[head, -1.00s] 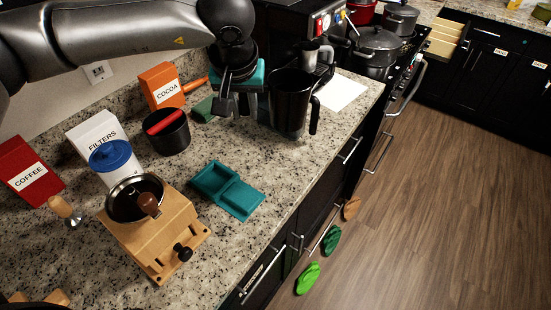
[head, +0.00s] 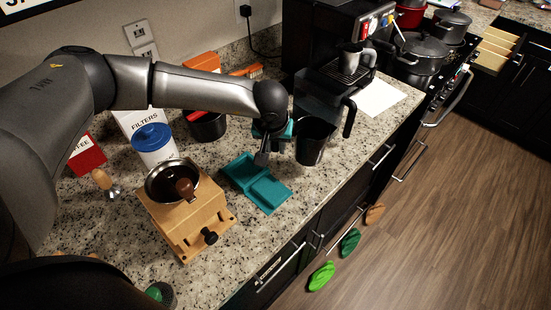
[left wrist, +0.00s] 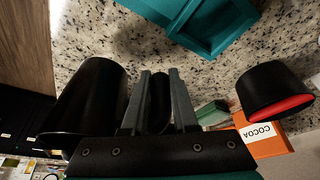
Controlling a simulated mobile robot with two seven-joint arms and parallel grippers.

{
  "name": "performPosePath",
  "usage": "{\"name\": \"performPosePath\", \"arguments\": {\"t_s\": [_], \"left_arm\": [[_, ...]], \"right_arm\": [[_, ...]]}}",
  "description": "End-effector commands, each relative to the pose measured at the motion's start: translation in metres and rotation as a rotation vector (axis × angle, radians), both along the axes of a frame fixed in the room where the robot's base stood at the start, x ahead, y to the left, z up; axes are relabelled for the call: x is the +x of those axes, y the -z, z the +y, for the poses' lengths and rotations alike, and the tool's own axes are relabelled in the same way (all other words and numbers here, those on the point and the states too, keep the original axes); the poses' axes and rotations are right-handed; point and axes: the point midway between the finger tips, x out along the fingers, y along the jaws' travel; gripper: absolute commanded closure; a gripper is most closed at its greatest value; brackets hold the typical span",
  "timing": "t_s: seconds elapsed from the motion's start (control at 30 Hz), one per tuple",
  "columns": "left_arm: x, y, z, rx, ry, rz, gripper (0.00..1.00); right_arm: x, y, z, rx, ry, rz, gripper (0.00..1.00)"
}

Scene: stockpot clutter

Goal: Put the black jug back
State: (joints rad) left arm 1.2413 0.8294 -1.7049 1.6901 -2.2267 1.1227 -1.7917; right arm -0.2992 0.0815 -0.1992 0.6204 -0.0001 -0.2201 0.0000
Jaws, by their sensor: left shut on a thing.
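The black jug (head: 313,148) is an open dark cup near the counter's front edge, with its mouth up. My left gripper (head: 262,156) is just left of it. In the left wrist view the jug (left wrist: 88,105) is to the left, and the fingers (left wrist: 160,98) close around a black upright piece that looks like its handle. The gripper is shut on it. I cannot tell whether the jug's base touches the counter. A second dark, partly see-through container (head: 322,95) with its own handle stands right behind the jug. My right gripper is not in view.
A teal tray (head: 265,190) lies just in front of my gripper. The wooden grinder (head: 192,225) is at the left. A black bin (head: 207,128) is behind my arm. The coffee machine (head: 335,30) and white paper (head: 380,98) are behind right. The granite near the right edge is clear.

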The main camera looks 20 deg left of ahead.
Motion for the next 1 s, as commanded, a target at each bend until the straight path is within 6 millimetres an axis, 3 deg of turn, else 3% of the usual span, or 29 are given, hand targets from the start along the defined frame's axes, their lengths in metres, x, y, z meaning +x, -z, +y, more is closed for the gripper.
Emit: {"name": "performPosePath", "arguments": {"t_s": [0.17, 0.43, 0.87, 0.9, 1.0], "left_arm": [[0.001, 0.012, 0.0, -0.001, -0.002, -0.001, 1.0], [0.001, 0.047, 0.0, 0.0, -0.001, -0.001, 1.0], [0.001, 0.054, 0.0, -0.001, -0.001, -0.002, 1.0], [0.0, 0.054, 0.0, 0.001, -0.001, 0.0, 0.7], [0.0, 0.053, 0.0, 0.001, -0.001, 0.0, 0.61]], "right_arm": [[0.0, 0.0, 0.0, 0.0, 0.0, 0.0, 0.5], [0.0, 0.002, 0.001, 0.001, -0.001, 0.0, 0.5], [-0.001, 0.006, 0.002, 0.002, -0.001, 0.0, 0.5], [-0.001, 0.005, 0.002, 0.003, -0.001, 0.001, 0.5], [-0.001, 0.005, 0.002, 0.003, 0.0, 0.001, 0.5]]}}
